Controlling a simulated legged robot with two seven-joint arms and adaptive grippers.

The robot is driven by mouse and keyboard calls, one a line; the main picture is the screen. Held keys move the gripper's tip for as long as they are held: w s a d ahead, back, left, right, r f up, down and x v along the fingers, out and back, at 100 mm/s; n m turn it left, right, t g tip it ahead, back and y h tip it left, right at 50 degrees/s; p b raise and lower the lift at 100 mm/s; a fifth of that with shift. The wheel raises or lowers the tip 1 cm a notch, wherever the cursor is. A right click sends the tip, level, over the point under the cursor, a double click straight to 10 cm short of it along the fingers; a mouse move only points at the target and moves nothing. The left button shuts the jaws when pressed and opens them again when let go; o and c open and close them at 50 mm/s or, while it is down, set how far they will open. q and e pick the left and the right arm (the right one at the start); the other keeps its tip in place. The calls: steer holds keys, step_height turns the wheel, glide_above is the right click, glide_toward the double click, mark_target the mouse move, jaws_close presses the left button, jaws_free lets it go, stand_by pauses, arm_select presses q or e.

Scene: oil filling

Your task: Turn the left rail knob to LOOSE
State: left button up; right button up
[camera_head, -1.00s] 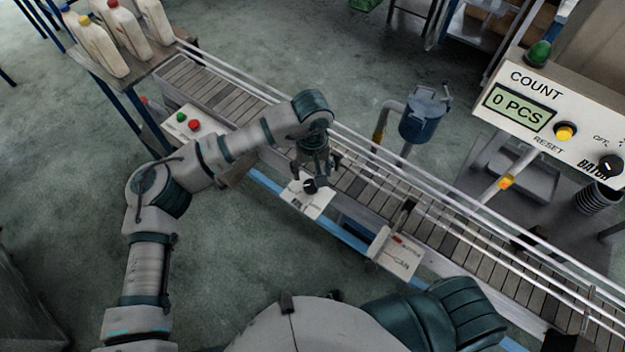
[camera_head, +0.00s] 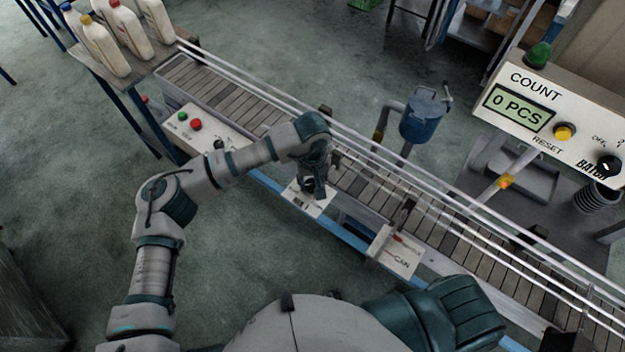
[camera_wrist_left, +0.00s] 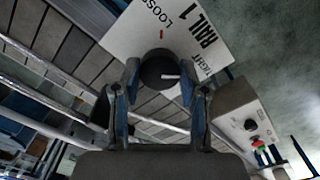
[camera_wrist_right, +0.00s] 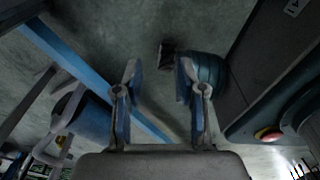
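The left rail knob (camera_wrist_left: 160,70) is a black round knob on a white plate (camera_wrist_left: 135,30) marked RAIL 1, LOOSE and TIGHT. Its white pointer line points right in the left wrist view, toward the TIGHT side. My left gripper (camera_wrist_left: 160,78) has one finger on each side of the knob; I cannot tell whether they touch it. In the head view my left gripper (camera_head: 311,188) is over the plate (camera_head: 304,203) and largely hides the knob. My right gripper (camera_wrist_right: 158,75) is open and empty, away from the plates.
The slatted conveyor (camera_head: 370,185) with its metal guide rails runs behind the plate. A second plate (camera_head: 396,250) is to the right, and a button panel (camera_head: 196,125) to the left. White bottles (camera_head: 105,45) stand at the upper left. A counter box (camera_head: 550,115) is at the right.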

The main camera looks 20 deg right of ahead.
steer(key=shift+f, duration=0.2)
arm_select(q)
steer(key=shift+n+b, duration=0.3)
steer(key=shift+b, duration=0.05)
steer(key=n+b, duration=0.3)
steer(key=shift+f+n, duration=0.2)
steer(key=shift+n, duration=0.1)
steer(key=n+b, duration=0.3)
steer(key=n, duration=0.3)
steer(key=shift+r, duration=0.1)
steer(key=n+b, duration=0.1)
steer(key=n, duration=0.2)
steer(key=shift+n, duration=0.4)
steer(key=shift+r+n+b, duration=0.15)
steer(key=shift+n+b, duration=0.25)
steer(key=shift+n, duration=1.5)
arm_select(e)
steer(key=w+a+r, duration=0.2)
steer(key=w+r, duration=0.3)
steer(key=w, duration=0.3)
steer(key=w+a+r+t, duration=0.1)
steer(key=w+r, duration=0.3)
steer(key=w, duration=0.5)
steer(key=shift+a+r, duration=0.35)
steer(key=shift+a, duration=0.05)
steer(key=shift+w+r, duration=0.1)
arm_select(q)
steer(key=o, duration=1.1)
steer(key=shift+o, duration=0.2)
steer(key=shift+d, duration=0.1)
